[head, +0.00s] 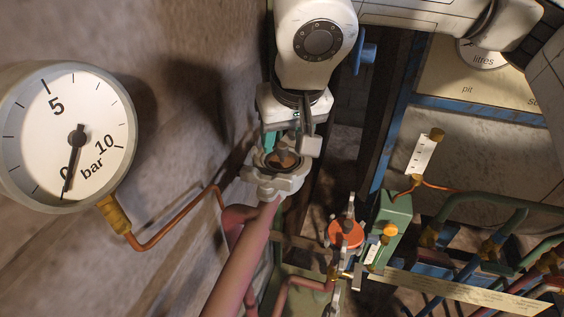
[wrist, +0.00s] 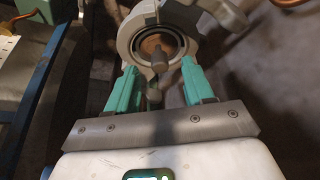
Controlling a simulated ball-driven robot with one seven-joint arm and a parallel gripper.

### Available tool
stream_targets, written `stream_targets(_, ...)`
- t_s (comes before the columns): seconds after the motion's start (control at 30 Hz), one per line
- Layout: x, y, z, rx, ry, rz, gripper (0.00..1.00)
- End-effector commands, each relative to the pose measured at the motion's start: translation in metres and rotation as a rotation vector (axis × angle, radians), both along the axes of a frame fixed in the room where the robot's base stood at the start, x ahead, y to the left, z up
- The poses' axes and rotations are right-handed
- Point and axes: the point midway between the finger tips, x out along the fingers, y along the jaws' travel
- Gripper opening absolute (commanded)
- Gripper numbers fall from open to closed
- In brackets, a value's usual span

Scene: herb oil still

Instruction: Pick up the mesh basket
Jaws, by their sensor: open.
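The mesh basket (wrist: 154,43) appears as a brownish round insert with a grey knob, seated inside a grey round housing (wrist: 123,40). In the head view the basket (head: 283,160) shows just below my gripper (head: 287,146), inside the open housing (head: 275,186). My gripper (wrist: 158,72) is open, its two teal fingers apart at the near side of the housing, with the grey knob between them in the picture. I cannot tell whether the fingers touch anything. The basket's lower part is hidden in the housing.
A pink pipe (head: 243,262) runs from the housing. A pressure gauge (head: 68,135) is on the wall at left. An orange-red round fitting (head: 346,234) and a green box (head: 391,218) stand at lower right, near several pipes. A blue frame post (head: 397,115) rises behind.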

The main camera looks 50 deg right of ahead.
Motion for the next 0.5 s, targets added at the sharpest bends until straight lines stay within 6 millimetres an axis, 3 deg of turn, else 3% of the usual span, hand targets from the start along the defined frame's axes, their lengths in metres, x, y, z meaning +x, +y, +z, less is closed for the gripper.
stream_targets(0.2,0.007,-0.003,-0.017,0.002,0.0,0.001,0.52)
stream_targets(0.4,0.007,-0.004,-0.018,0.001,0.0,0.0,0.52)
stream_targets(0.5,0.007,-0.004,-0.018,0.001,0.0,0.0,0.44)
